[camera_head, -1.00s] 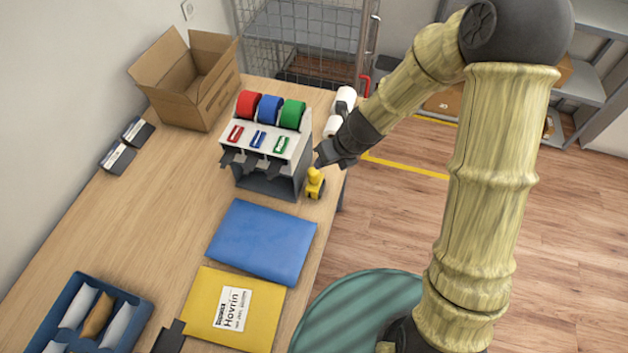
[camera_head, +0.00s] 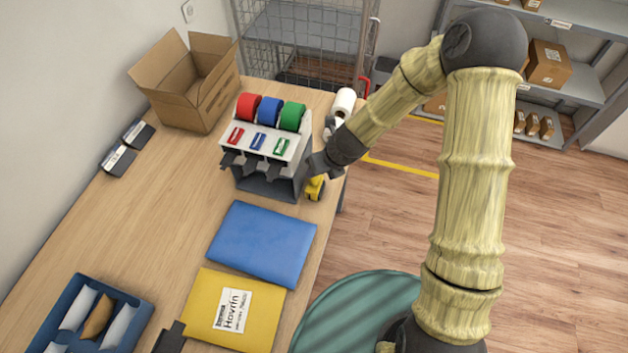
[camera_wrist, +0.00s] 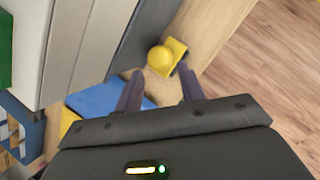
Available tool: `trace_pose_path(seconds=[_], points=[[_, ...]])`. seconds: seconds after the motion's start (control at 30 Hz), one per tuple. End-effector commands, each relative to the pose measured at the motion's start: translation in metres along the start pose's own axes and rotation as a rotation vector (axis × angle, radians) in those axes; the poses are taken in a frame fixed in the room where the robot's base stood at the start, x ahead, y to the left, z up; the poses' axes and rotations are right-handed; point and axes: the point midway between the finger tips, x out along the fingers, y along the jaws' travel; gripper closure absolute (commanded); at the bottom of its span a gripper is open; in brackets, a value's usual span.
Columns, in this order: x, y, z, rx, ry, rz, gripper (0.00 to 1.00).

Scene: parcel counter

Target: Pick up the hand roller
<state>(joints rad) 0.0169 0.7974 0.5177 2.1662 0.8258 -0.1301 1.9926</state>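The hand roller (camera_head: 314,190), a small yellow tool with a rounded top, stands on the counter beside the right side of the tape dispenser, near the counter's right edge. My gripper (camera_head: 312,169) is just above it in the head view and hides its upper part. In the wrist view the roller (camera_wrist: 162,59) shows its round yellow top and a yellow body with a dark part on its right. My gripper (camera_wrist: 160,88) is open there, its two dark fingers apart with nothing between them. The roller lies just beyond the fingertips.
The grey tape dispenser (camera_head: 271,187) with red, blue and green rolls stands close on the left. A white roll (camera_head: 344,101) is behind my arm. Blue (camera_head: 262,242) and yellow (camera_head: 230,308) mailers lie in front. An open carton (camera_head: 190,85) stands at the back left.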

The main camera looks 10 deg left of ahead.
Motion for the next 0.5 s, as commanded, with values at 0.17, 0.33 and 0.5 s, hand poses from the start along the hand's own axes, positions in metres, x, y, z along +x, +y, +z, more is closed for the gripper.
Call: trace_pose_path(seconds=[0.17, 0.33, 0.5], points=[[0.013, 0.000, 0.002, 0.002, 0.002, 0.003, 0.61], [0.031, -0.001, 0.003, 0.001, 0.002, 0.003, 0.61], [0.046, -0.001, 0.003, 0.001, 0.001, 0.002, 0.61]])
